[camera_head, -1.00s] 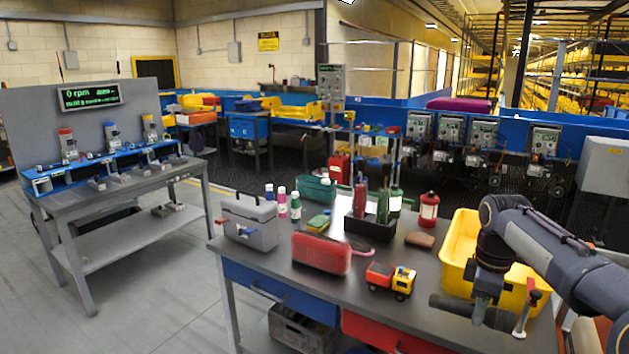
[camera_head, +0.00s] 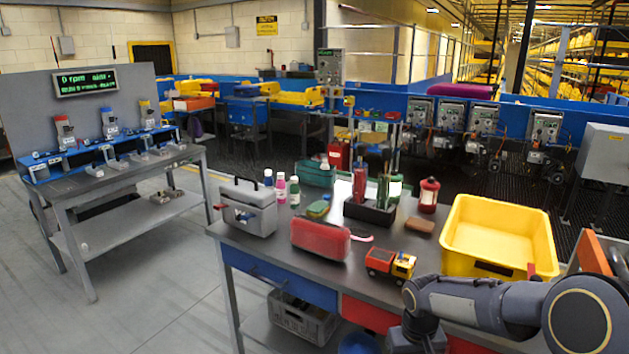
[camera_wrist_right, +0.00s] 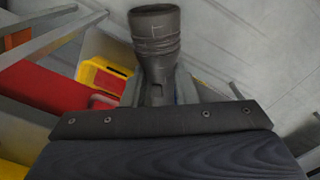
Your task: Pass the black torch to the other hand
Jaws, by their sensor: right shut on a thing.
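The black torch (camera_wrist_right: 157,40) shows in the right wrist view, its wide ribbed head pointing up in the picture and its narrower body running down to my gripper. My right gripper (camera_wrist_right: 158,92) is shut on the torch's body; the wrist housing hides the lower part. In the head view my right arm comes in from the right and bends down at the front of the workbench; its gripper and the torch are below the picture edge. My left gripper is in neither view.
The workbench (camera_head: 285,255) holds a yellow bin (camera_head: 456,240), a toy truck (camera_head: 390,264), a red case (camera_head: 320,240), a grey toolbox (camera_head: 250,215), a red lantern (camera_head: 428,197) and bottles. Open floor (camera_head: 160,300) lies left of the bench.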

